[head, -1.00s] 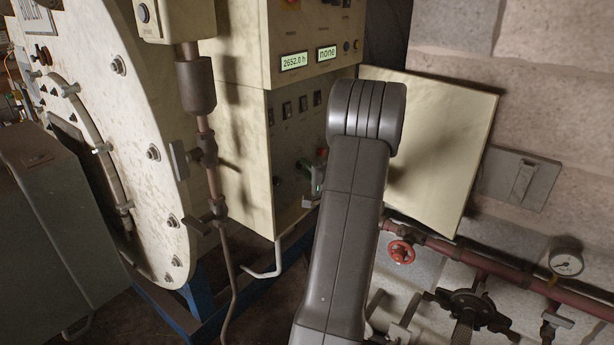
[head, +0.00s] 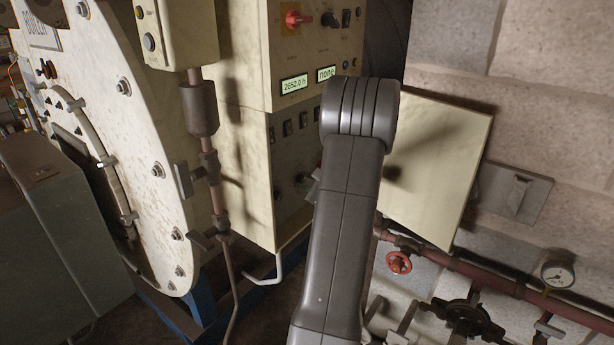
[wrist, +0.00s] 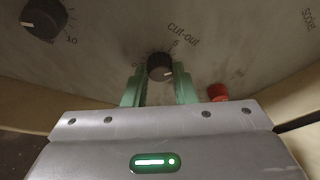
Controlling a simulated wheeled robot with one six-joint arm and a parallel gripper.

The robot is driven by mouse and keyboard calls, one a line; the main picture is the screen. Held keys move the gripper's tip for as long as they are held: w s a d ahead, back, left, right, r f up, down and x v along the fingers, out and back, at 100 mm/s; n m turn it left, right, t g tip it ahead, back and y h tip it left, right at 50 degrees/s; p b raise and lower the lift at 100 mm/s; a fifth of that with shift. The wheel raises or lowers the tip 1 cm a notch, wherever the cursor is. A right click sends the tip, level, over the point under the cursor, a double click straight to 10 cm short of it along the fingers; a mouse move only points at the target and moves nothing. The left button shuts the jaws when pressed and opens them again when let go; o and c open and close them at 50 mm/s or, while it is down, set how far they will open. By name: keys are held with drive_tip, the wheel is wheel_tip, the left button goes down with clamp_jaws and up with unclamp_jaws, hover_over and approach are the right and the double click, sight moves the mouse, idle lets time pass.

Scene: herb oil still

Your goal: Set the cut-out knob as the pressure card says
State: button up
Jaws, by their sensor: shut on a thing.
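The cut-out knob (wrist: 160,67) is small, round and black with a white mark, in the middle of the wrist view on a grey panel. In the head view my arm hides the gripper and knob. I cannot make out a pressure card.
A larger black knob (wrist: 44,17) is at the upper left and a red button (wrist: 218,91) right of my fingers. In the head view the cream cabinet (head: 240,150) has an open door (head: 438,165) on its right. The boiler (head: 135,130) stands left; a red valve wheel (head: 399,262) is low right.

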drive_tip(key=shift+w+r+m+g+p, duration=0.1)
drive_tip(key=shift+m+g+p, duration=0.5)
drive_tip(key=shift+m+p, duration=0.6)
drive_tip(key=o, duration=1)
drive_tip(key=shift+d, duration=0.15)
drive_tip(key=b+v, duration=0.2)
drive_tip(key=v, duration=1.1)
drive_tip(key=shift+s+d, duration=0.2)
drive_tip(key=shift+d, duration=0.15)
drive_tip(key=shift+w+a, duration=0.1)
